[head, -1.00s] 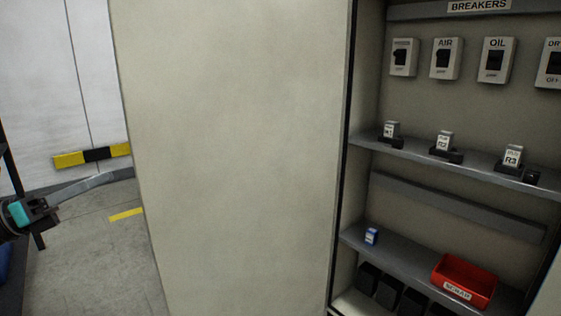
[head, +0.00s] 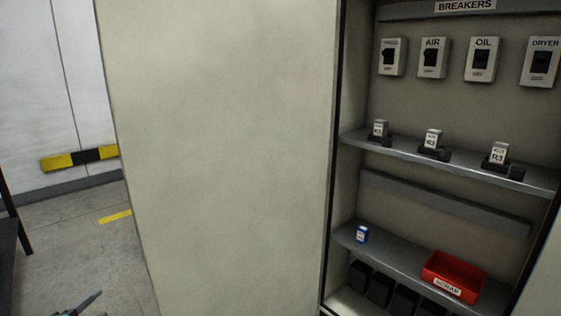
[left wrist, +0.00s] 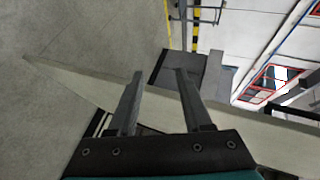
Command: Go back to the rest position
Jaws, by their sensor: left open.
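Only the tip of my left gripper (head: 84,304) shows in the head view, at the bottom edge left of the cabinet door. In the left wrist view its two fingers (left wrist: 158,74) are spread apart with nothing between them. My right gripper is in neither view. The open cabinet (head: 450,110) has a row of breakers on its back wall, labelled AIR, OIL and DRYER where readable. Small relays stand in sockets on its upper shelf (head: 450,160). A small blue-and-white block (head: 361,234) and a red SCRAP bin (head: 453,276) sit on the lower shelf.
The large cream cabinet door (head: 220,150) fills the middle of the head view. Bare concrete floor (head: 85,250) lies left of it.

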